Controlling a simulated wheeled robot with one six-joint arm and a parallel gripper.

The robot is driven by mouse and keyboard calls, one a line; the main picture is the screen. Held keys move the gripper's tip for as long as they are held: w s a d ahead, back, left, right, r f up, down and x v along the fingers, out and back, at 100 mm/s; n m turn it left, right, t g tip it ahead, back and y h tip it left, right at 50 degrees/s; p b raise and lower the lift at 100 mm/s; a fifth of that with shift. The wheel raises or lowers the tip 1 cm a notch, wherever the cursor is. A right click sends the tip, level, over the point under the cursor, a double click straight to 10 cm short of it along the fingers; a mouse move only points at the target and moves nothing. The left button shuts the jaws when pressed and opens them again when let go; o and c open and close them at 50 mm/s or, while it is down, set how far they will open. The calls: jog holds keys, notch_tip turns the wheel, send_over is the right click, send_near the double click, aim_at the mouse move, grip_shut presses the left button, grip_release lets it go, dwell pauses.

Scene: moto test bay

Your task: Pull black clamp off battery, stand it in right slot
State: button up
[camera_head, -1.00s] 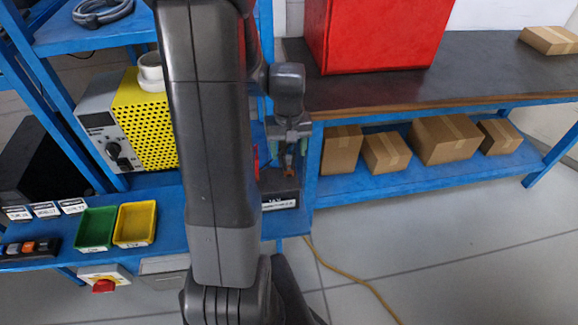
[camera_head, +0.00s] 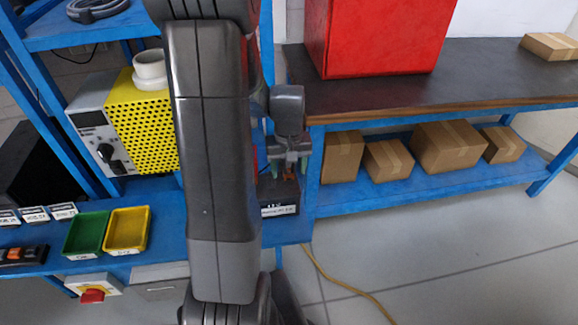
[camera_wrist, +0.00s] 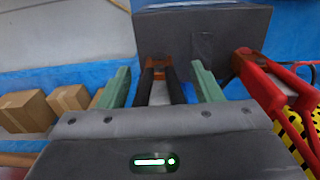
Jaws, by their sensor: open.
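In the wrist view the black clamp (camera_wrist: 174,92) shows two dark handles and an orange-brown jaw at the near edge of the dark battery (camera_wrist: 210,40). My gripper (camera_wrist: 160,80) has its two green fingers apart, one on each side of the clamp handles, with gaps showing. A red clamp (camera_wrist: 268,92) is at the battery's right in the same view. In the head view my gripper (camera_head: 288,160) is over the battery (camera_head: 279,198), which carries a white label. My arm hides much of the battery there. I cannot make out the right slot.
A green tray (camera_head: 69,240) and a yellow tray (camera_head: 109,238) lie on the blue shelf at left, near a yellow-grey machine (camera_head: 143,128). A red box (camera_head: 380,45) stands on the dark bench. Cardboard boxes (camera_head: 445,143) sit below it. A yellow cable (camera_head: 345,273) crosses the floor.

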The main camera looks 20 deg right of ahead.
dwell(0.8)
grip_shut()
jog(key=shift+r, duration=0.1)
jog(key=shift+r, duration=0.1)
jog(key=shift+r+p, duration=2.15)
jog(key=shift+r, duration=0.7)
jog(key=shift+r+p, duration=1.85)
jog(key=shift+r, duration=0.65)
